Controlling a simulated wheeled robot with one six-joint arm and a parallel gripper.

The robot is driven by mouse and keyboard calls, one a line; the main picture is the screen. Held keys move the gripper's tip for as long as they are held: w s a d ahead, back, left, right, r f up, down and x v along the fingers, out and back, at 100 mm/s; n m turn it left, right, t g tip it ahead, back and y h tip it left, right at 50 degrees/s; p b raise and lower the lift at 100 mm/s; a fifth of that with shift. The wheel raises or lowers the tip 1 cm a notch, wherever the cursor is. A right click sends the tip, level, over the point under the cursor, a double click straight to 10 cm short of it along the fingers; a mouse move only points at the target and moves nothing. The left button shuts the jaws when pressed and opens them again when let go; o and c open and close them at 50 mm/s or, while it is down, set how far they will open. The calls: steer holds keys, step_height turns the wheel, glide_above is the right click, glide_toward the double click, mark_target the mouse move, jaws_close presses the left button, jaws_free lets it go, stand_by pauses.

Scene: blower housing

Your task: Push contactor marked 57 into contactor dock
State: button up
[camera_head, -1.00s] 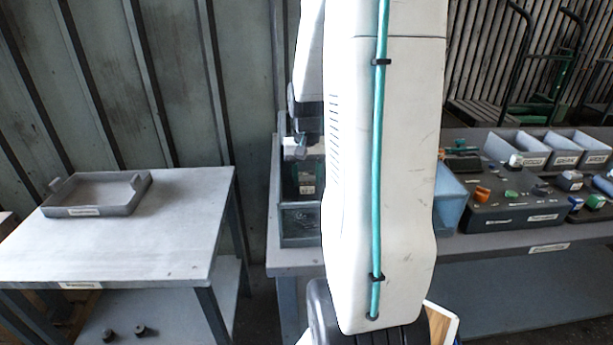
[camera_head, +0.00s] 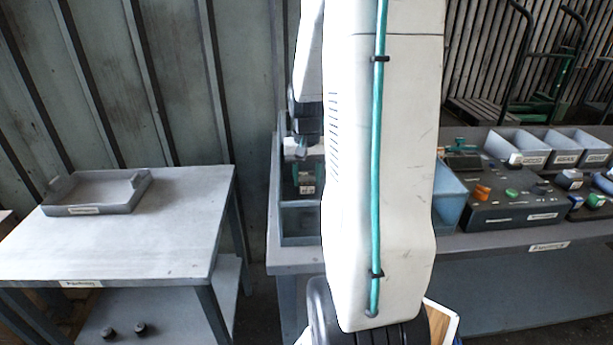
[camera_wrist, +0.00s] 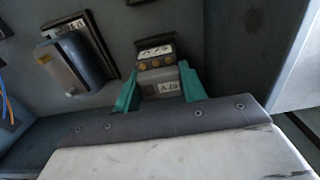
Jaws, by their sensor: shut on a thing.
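In the wrist view my gripper (camera_wrist: 159,70), with teal fingers, is shut on a grey contactor (camera_wrist: 166,75) with brass terminals on top. Its small white label is hard to read, so I cannot confirm the marking 57. A second white label plate (camera_wrist: 155,51) sits right beyond the contactor on the dark housing wall, where the dock seems to be. I cannot tell how deep the contactor sits. In the head view my gripper (camera_head: 306,170) is inside the grey housing (camera_head: 299,240) on the bench, partly hidden by my arm.
In the head view a dark fixture block (camera_head: 510,205) and blue bins (camera_head: 525,145) stand right. A tray (camera_head: 95,192) lies on the left table.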

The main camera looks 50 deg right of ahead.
steer(key=shift+f, duration=0.75)
steer(key=o, duration=1)
steer(key=shift+f, duration=0.1)
step_height(320, 180, up, 8)
steer(key=shift+f, duration=0.1)
